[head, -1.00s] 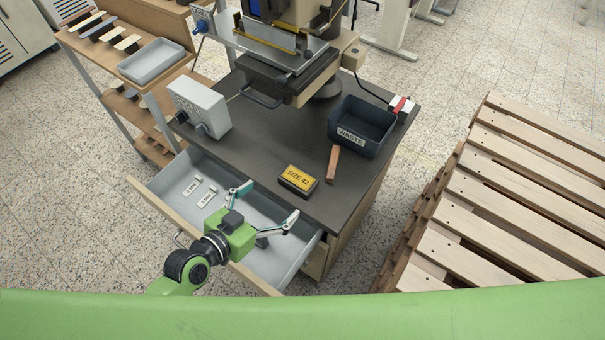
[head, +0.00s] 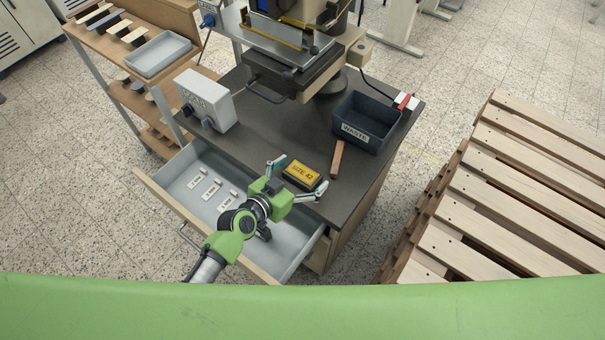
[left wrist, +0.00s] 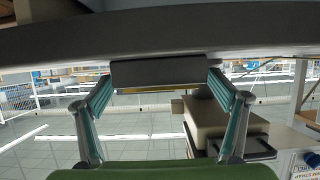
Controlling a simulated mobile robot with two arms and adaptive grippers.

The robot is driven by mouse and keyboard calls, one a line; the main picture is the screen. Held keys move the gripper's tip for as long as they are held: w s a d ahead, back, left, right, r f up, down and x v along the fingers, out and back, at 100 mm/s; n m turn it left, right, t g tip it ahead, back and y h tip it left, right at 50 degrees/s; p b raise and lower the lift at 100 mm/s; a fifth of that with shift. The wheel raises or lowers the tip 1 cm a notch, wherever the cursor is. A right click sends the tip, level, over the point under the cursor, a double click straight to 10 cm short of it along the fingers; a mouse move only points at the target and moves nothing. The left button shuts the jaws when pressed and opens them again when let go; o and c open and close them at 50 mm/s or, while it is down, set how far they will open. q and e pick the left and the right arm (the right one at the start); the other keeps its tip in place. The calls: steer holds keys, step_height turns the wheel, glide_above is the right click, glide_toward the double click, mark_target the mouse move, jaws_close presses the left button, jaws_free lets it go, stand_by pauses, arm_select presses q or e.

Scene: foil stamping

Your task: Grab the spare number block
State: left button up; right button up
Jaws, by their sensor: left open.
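A dark block with a yellow top marked SIZE 42 (head: 302,174) lies on the dark tabletop near its front edge. My left gripper (head: 298,177) is open at the front of this block, with one finger toward each end. In the left wrist view, which looks upside down, the block (left wrist: 158,72) shows between the two spread fingers (left wrist: 160,112), and I see no grip on it. Three small white labelled pieces (head: 211,189) lie in the open grey drawer (head: 178,172) below. My right gripper is not in view.
A wooden bar (head: 337,159) lies just right of the block, close to the right finger. Behind it stands the WASTE bin (head: 366,123). A grey control box (head: 206,100) and the press (head: 290,65) stand farther back. A pallet stack (head: 500,190) is at right.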

arm_select(q)
steer(key=shift+w+d+f, duration=0.1)
steer(key=shift+w, duration=0.05)
steer(key=c, duration=2.1)
steer(key=shift+w+r, duration=0.2)
steer(key=shift+r, duration=0.1)
steer(key=shift+c, duration=0.4)
steer(key=shift+r, duration=0.1)
